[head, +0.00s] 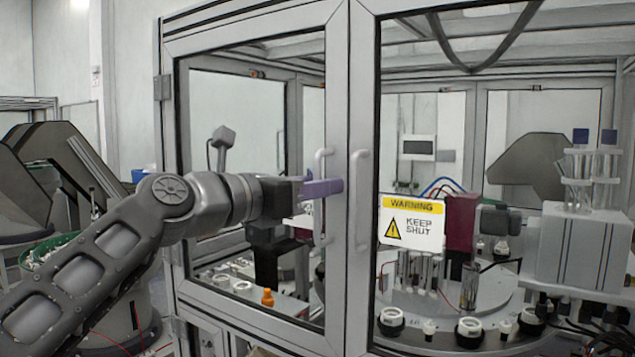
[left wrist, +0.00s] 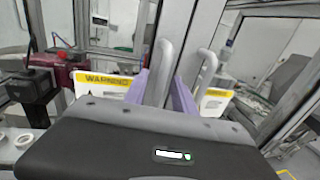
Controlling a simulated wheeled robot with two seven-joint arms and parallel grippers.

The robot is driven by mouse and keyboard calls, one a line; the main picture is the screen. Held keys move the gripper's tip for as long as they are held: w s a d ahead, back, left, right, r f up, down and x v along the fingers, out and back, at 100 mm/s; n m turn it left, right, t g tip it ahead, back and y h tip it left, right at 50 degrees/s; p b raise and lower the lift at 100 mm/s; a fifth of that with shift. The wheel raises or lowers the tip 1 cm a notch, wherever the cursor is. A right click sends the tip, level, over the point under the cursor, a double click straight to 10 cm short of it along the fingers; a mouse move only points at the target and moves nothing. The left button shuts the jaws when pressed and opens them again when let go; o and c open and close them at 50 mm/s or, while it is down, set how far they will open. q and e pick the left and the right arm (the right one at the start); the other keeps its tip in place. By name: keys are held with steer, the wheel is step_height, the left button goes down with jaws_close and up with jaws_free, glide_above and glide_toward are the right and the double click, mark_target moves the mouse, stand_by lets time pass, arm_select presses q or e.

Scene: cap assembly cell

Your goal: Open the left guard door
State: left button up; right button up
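The left guard door (head: 250,120) is a framed clear panel and looks shut, its edge beside the right guard door (head: 362,270). Its upright grey handle (head: 323,225) is near that edge. My left gripper (head: 322,188), with purple fingers, is at this handle, and one finger crosses in front of it. In the left wrist view, an upright handle (left wrist: 157,72) stands between the two fingers, which are apart. I cannot tell whether they press on it. The right door's handle (head: 360,190) is just to the right. My right gripper is not in view.
A yellow and white warning sign (head: 411,222) is on the right door. Behind the doors are a round table with white rings (head: 470,328), a dark red block (head: 461,220) and a grey box with tubes (head: 583,245).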

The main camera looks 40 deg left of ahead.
arm_select(q)
jaws_close()
stand_by(1.4)
